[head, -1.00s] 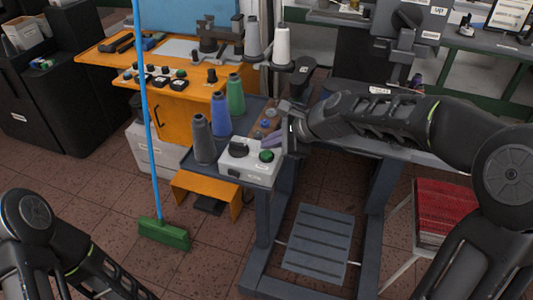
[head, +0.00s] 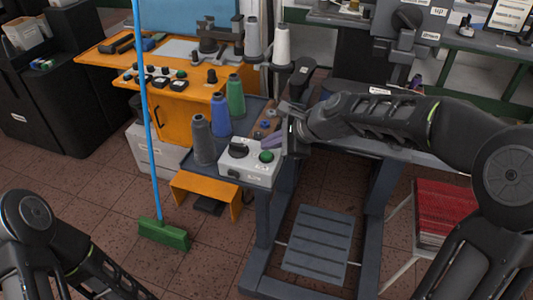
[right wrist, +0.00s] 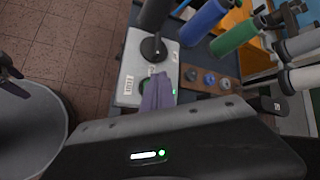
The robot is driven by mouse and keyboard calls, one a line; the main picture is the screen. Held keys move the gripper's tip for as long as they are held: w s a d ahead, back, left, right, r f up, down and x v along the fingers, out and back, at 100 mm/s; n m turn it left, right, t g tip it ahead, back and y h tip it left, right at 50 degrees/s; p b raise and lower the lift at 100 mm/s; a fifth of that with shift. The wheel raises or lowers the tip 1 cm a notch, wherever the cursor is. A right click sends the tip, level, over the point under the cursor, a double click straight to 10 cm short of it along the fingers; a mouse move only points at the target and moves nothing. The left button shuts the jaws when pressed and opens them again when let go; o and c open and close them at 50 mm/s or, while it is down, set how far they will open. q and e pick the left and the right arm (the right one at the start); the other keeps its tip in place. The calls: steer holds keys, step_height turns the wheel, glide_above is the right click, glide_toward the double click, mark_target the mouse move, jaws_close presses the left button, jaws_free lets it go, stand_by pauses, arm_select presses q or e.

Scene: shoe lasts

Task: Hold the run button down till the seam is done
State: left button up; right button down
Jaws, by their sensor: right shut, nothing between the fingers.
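A white control box (head: 248,165) on the grey sewing stand carries a black knob (head: 238,150) and a green button (head: 266,156). My right gripper (head: 272,141) is shut and empty, its purple-grey fingers just above and behind the green button in the head view. In the right wrist view the shut fingers (right wrist: 157,93) lie over the box (right wrist: 134,68), partly hiding the button area; the black knob (right wrist: 153,49) is clear of them. I cannot tell whether the fingertips touch the button. My left arm shows at the lower left, but its gripper is out of view.
Grey, blue (head: 220,115) and green (head: 236,96) thread cones stand behind the box. An orange workbench (head: 105,60) is at the back left. A blue-handled broom (head: 164,233) stands on the tiled floor. A red stack (head: 441,212) lies at the right.

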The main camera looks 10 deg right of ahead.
mark_target(270, 155)
steer(key=shift+f, duration=0.1)
stand_by(0.6)
steer(key=shift+f+b, duration=0.3)
steer(key=shift+f, duration=0.05)
steer(key=shift+f+b, duration=0.4)
steer(key=shift+f, duration=0.1)
stand_by(0.6)
stand_by(2.0)
steer(key=shift+r+p, duration=0.95)
steer(key=shift+p, duration=0.05)
steer(key=shift+r, duration=0.1)
step_height(270, 155, up, 5)
steer(key=p, duration=0.5)
stand_by(1.1)
